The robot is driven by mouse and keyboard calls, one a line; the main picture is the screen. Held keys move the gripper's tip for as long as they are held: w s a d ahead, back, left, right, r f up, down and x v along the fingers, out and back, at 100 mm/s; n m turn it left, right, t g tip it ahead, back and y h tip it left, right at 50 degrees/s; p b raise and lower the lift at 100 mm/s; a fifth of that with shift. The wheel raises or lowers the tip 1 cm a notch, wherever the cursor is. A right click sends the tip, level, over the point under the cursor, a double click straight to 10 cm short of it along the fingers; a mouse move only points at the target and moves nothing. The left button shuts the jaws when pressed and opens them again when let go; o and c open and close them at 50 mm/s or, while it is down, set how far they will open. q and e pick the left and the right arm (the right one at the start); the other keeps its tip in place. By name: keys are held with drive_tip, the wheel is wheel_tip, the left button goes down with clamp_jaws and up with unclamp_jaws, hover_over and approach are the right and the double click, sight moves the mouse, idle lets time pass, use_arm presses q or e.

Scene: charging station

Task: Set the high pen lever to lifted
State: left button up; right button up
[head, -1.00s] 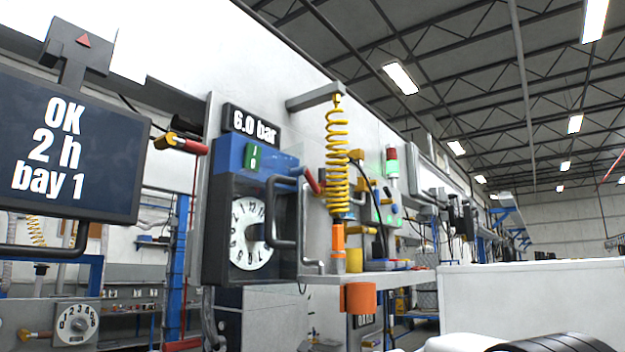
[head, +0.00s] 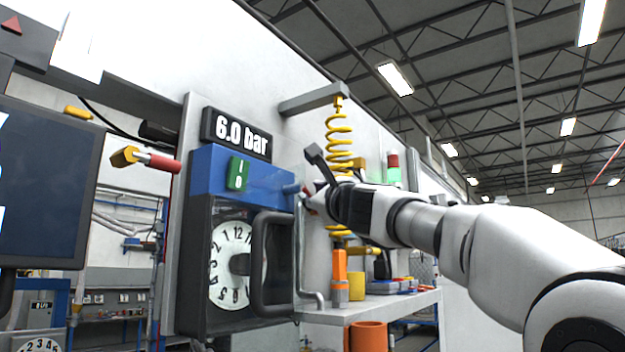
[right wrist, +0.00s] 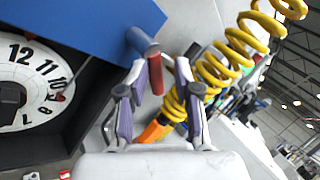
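A chart recorder box with a blue top (head: 215,168) and a round numbered dial (head: 232,262) hangs on the wall. A short lever with a red handle (head: 308,191) and a blue-grey hub (head: 291,188) sticks out of its upper right side. In the right wrist view the red handle (right wrist: 155,76) slopes down from the hub (right wrist: 141,41). My right gripper (head: 313,174) reaches in from the right, at the lever. In the right wrist view my right gripper (right wrist: 162,68) is open, with the handle between its fingers, nearer the left one. Contact cannot be told. My left gripper is out of view.
A yellow coiled hose (head: 338,130) hangs just behind my right gripper. A black handle (head: 262,265) juts from the recorder's door. Another red-handled lever (head: 155,160) with a yellow end is left of the recorder. A shelf (head: 390,305) with tools is below right.

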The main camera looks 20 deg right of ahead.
drive_tip(key=w, duration=0.2)
drive_tip(key=w+d+f, duration=0.1)
drive_tip(key=shift+w, duration=0.25)
drive_tip(key=shift+o, duration=1.2)
drive_tip(key=shift+d, duration=0.2)
clamp_jaws()
drive_tip(key=shift+s+d+r, duration=0.2)
drive_tip(key=shift+s+d, duration=0.05)
drive_tip(key=shift+s, duration=0.35)
